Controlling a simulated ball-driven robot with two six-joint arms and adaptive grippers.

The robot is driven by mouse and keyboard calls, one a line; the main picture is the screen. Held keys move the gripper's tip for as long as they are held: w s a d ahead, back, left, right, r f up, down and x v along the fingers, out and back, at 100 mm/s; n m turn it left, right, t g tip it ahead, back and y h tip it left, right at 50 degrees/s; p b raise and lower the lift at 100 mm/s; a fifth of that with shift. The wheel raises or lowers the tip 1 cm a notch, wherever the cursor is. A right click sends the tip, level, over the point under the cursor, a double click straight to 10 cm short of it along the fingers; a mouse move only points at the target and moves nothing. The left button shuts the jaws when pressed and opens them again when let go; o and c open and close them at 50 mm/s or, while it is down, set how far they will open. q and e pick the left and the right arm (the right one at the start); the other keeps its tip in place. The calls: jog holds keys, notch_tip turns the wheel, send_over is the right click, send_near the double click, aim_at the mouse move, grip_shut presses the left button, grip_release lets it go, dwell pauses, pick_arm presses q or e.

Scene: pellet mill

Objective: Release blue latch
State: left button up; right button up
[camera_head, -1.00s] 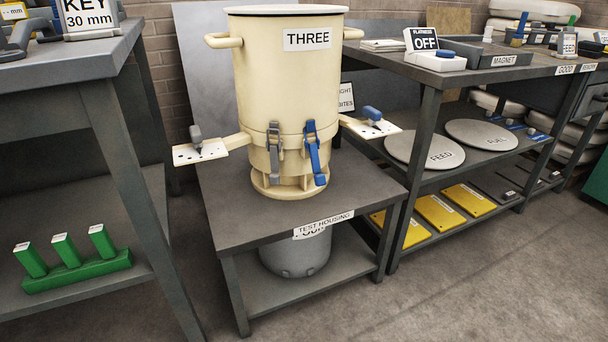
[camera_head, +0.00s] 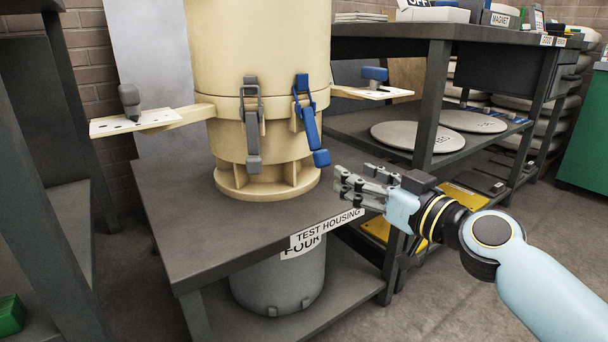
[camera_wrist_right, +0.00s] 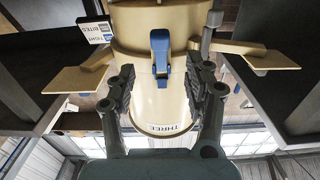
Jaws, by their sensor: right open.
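The blue latch (camera_head: 308,125) hangs on the front right of the cream housing (camera_head: 260,50), its lower handle end tilted outward to the right. A grey latch (camera_head: 251,125) hangs upright to its left. My right gripper (camera_head: 345,190) is open and empty, just right of and below the blue handle, apart from it. In the right wrist view the blue latch (camera_wrist_right: 160,55) shows ahead, between and beyond the two spread fingers (camera_wrist_right: 165,90). The wrist picture shows the housing upside down, with its THREE label at the bottom. My left gripper is not in view.
The housing stands on a dark table (camera_head: 180,200) labelled TEST HOUSING. Side brackets with a grey knob (camera_head: 129,100) and a blue knob (camera_head: 375,74) stick out left and right. A grey drum (camera_head: 280,280) sits below. A shelf rack (camera_head: 435,100) with discs stands to the right.

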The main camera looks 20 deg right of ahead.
aim_at(325, 159)
jog(key=x, duration=1)
jog(key=shift+w+a, duration=0.1)
grip_shut()
